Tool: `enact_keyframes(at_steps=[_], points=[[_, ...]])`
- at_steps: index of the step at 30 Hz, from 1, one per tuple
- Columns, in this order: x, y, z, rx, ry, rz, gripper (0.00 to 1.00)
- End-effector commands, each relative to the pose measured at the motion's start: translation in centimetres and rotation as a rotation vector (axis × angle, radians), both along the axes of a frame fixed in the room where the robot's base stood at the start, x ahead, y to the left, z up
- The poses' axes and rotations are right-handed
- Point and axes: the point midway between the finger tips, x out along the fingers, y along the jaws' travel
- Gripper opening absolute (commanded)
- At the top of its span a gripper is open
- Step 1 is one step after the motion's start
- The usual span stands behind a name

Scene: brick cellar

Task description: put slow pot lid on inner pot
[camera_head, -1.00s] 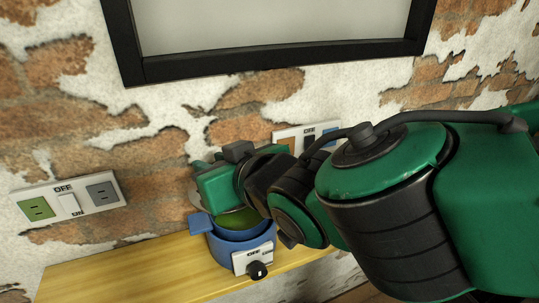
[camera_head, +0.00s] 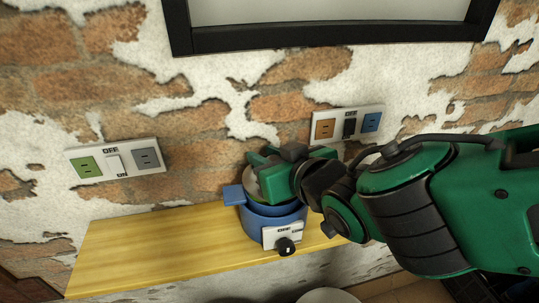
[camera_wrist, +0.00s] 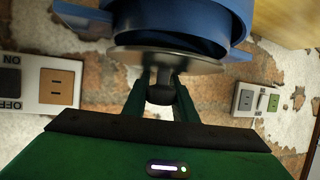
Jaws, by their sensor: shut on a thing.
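My gripper (camera_head: 272,180) is over the blue slow pot (camera_head: 270,226) on the shelf. In the wrist view its two green fingers (camera_wrist: 161,88) are shut on the dark knob of the grey round lid (camera_wrist: 165,64). The lid lies across the opening of the blue inner pot (camera_wrist: 185,20), very close to its rim. I cannot tell whether it rests fully on it. In the head view only a grey sliver of the lid shows beside my gripper, which hides most of the pot's top.
The slow pot stands on a yellow wooden shelf (camera_head: 160,238) against a brick wall; the shelf is bare on the left. A white control panel with a black dial (camera_head: 285,245) is on the pot's front. Outlet panels (camera_head: 118,162) (camera_head: 347,123) are on the wall.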

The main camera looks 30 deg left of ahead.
Motion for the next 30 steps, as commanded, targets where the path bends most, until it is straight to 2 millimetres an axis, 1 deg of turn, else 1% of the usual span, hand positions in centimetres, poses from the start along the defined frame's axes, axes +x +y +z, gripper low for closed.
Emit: enact_keyframes(at_steps=[13,14,15,16,26,29,30], points=[[0.0,0.0,-1.1,-0.001,0.000,0.000,0.02],[0.0,0.0,-1.1,-0.001,0.000,0.000,0.27],[0.0,0.0,-1.1,-0.001,-0.001,0.000,0.37],[0.0,0.0,-1.1,-0.001,0.000,0.000,0.44],[-0.1,0.1,-0.9,0.000,0.000,0.001,0.44],[-0.1,0.1,-0.3,0.001,0.000,0.002,0.44],[-0.1,0.1,0.2,0.003,0.000,0.001,0.44]])
